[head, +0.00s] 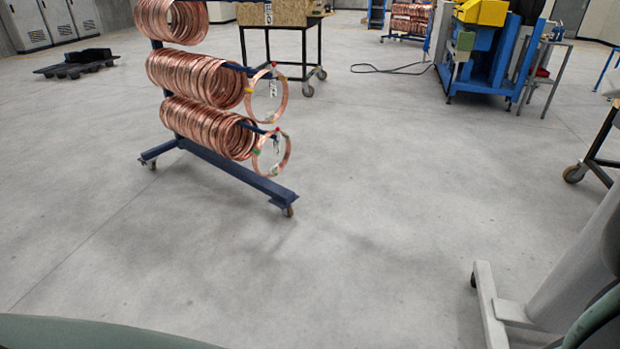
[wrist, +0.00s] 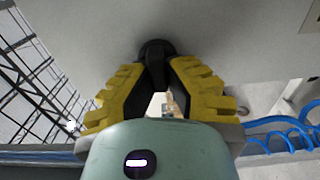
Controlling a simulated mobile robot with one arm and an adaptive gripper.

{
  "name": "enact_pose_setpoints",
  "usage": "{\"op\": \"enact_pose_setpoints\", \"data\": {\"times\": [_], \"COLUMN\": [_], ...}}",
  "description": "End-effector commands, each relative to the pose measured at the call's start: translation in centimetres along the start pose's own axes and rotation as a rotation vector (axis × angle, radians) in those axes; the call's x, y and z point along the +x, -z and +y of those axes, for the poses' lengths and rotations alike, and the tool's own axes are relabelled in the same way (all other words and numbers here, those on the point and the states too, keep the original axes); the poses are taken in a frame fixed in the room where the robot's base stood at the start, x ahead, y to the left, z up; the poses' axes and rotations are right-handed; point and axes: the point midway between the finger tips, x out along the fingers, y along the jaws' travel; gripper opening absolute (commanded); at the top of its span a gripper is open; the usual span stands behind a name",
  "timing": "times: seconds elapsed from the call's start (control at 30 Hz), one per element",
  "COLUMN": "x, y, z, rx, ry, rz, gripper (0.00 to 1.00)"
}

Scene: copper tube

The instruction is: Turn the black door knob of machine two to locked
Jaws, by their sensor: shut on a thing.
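In the wrist view the black door knob (wrist: 156,52) sits on a pale grey machine panel (wrist: 230,30). My gripper (wrist: 155,68) has yellow ridged fingers, one on each side of the knob, and is shut on it. The fingers hide part of the knob, and I cannot read its lock position or any marking. In the head view neither the knob nor my gripper shows.
In the wrist view blue coiled hoses (wrist: 285,138) hang at the lower right. In the head view a wheeled rack (head: 225,172) of copper coils stands left of centre, with a blue machine (head: 490,65) at the back right. The floor between is open.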

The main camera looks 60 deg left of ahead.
Motion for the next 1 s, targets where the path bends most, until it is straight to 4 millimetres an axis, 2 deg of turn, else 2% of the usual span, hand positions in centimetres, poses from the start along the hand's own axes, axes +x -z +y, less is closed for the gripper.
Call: {"op": "enact_pose_setpoints", "data": {"times": [0.03, 0.3, 0.67, 1.0], "x": [-0.1, 0.0, -0.5, -4.7], "y": [0.3, 0.2, 0.1, 0.0], "z": [-0.4, -0.2, -0.2, -0.2], "rx": [0.007, 0.004, 0.002, 0.003], "ry": [0.010, 0.005, 0.004, 0.007], "rz": [0.009, 0.007, 0.004, 0.003], "gripper": [0.17, 0.44, 0.44, 0.44]}}
